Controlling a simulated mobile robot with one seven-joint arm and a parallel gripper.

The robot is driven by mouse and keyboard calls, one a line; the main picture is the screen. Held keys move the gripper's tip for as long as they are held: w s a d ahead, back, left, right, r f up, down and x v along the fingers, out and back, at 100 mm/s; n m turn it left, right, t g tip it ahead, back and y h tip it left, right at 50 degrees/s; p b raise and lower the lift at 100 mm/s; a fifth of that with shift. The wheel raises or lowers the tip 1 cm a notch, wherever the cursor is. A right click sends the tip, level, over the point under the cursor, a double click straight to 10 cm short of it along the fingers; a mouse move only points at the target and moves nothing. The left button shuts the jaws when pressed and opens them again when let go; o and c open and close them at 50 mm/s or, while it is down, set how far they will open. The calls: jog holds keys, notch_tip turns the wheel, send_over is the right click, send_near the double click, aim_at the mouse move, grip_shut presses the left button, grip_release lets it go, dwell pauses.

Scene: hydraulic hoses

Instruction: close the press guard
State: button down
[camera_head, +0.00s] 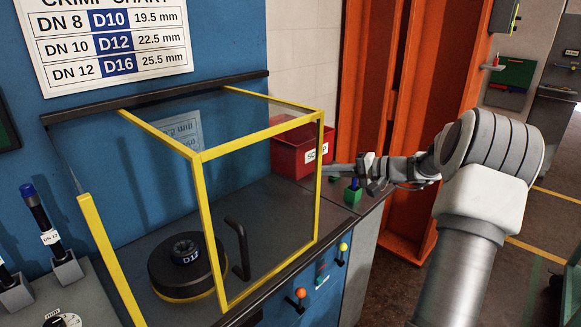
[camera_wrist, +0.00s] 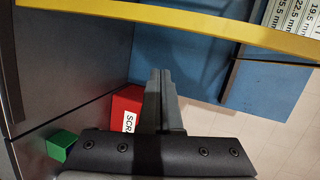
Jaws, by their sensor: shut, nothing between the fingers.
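The press guard (camera_head: 258,135) is a clear box with yellow edges, below a dark rail on the blue wall. Its black handle (camera_head: 238,248) is upright on the front panel. The dark round press head with a D12 die (camera_head: 186,255) shows partly through the panel. A separate yellow post (camera_head: 108,258) stands to the left, with a gap between it and the guard. My gripper (camera_head: 328,172) is shut and empty at the guard's right edge; I cannot tell whether it touches. In the wrist view its fingers (camera_wrist: 160,75) are together, below a yellow frame bar (camera_wrist: 190,22).
A red scrap bin (camera_head: 290,155) and a small green block (camera_head: 352,193) are behind and beside my gripper. Tools in holders (camera_head: 62,262) stand at the left. Coloured knobs (camera_head: 300,293) stick out from the bench front. An orange column (camera_head: 425,95) rises behind my arm.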

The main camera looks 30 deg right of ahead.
jog(key=w+a+t+y, duration=0.1)
jog(key=w+a+t, duration=0.1)
jog(key=w+a, duration=0.4)
jog(key=shift+w+a+f+m+t, duration=0.15)
jog(key=shift+w+a+m+t, duration=0.15)
jog(key=shift+a+m+t, duration=0.1)
dwell(0.4)
dwell(0.3)
